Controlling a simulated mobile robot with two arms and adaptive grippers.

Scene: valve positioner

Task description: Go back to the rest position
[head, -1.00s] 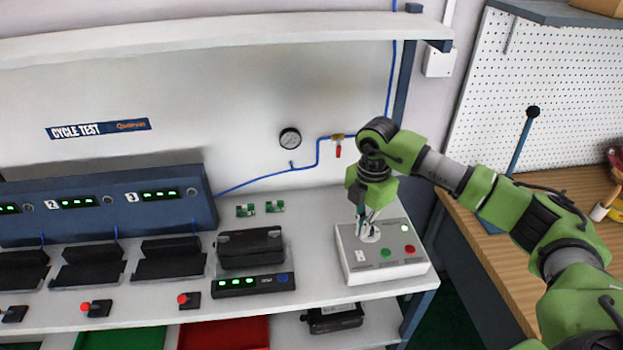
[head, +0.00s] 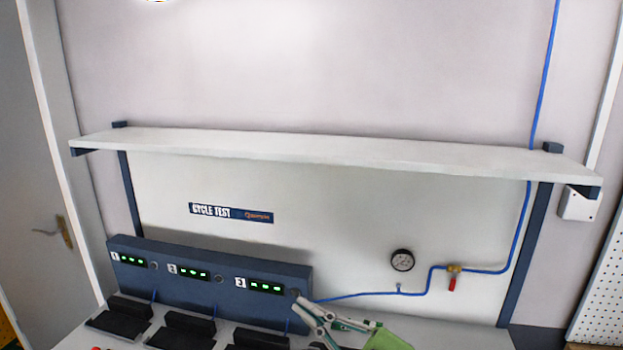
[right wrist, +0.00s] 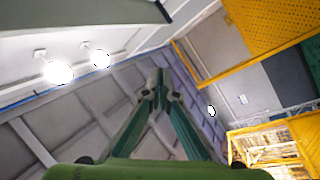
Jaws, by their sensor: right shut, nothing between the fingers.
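My right gripper (head: 300,305) shows at the bottom of the head view, in front of the lower right end of the blue panel with the numbered displays (head: 215,284). Its fingers point up and left and part of its green body shows at the bottom edge. In the right wrist view the two fingers of the right gripper (right wrist: 158,78) meet at their tips, with nothing between them. Behind them are walls, ceiling lights and yellow structures. My left gripper is in neither view.
A long white shelf (head: 330,150) spans the bench back. A pressure gauge (head: 402,260), a red-handled valve (head: 452,283) and a blue air line (head: 520,235) are on the back panel. Black cradles (head: 182,332) stand at the bottom left. A door (head: 30,200) is at far left.

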